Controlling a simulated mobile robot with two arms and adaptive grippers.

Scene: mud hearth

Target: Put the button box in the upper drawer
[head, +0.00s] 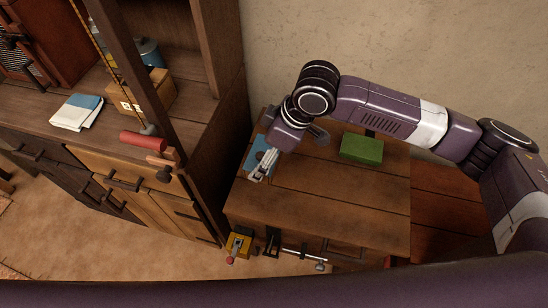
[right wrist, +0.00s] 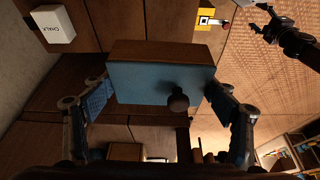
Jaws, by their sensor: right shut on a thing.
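The button box (right wrist: 160,82) is a small wooden box with a blue face and a dark round knob. In the right wrist view it sits between the two fingers of my right gripper (right wrist: 160,100), which is shut on it. In the head view the blue box (head: 259,143) shows partly behind my right gripper (head: 262,177), over the left side of the wooden table (head: 330,205). Dark drawer hardware (head: 345,247) shows along the table's front edge. The steep angle hides most of the drawer fronts, and I cannot tell how far the upper drawer is open.
A green box (head: 361,150) stands at the table's back. A yellow item with a red knob (head: 238,244) is at the front left corner. A tall wooden cabinet (head: 185,200) stands left. The right wrist view shows a white chalk box (right wrist: 53,24). The table's middle is clear.

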